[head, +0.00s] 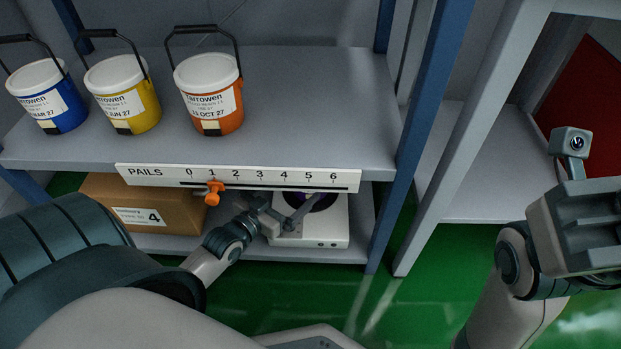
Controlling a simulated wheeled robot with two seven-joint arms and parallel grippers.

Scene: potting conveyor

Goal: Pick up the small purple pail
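A purple thing (325,202), probably the small purple pail, shows only in part on the lower shelf, under the upper shelf's edge. The shelf edge and my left gripper hide most of it. It is on or just behind a white box-like device (325,232). My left gripper (290,217) reaches in at the lower shelf, in front of the device and close to the purple thing. I cannot tell whether it touches it or how far its fingers are apart. My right gripper (590,235) is at the far right, away from the shelves; its fingertips are not clear.
Blue (47,98), yellow (123,95) and orange (209,92) lidded pails stand on the upper shelf (310,110). A PAILS scale strip (240,178) with an orange slider (214,192) runs along its edge. A cardboard box (150,210) and a blue post (425,120) flank the lower opening.

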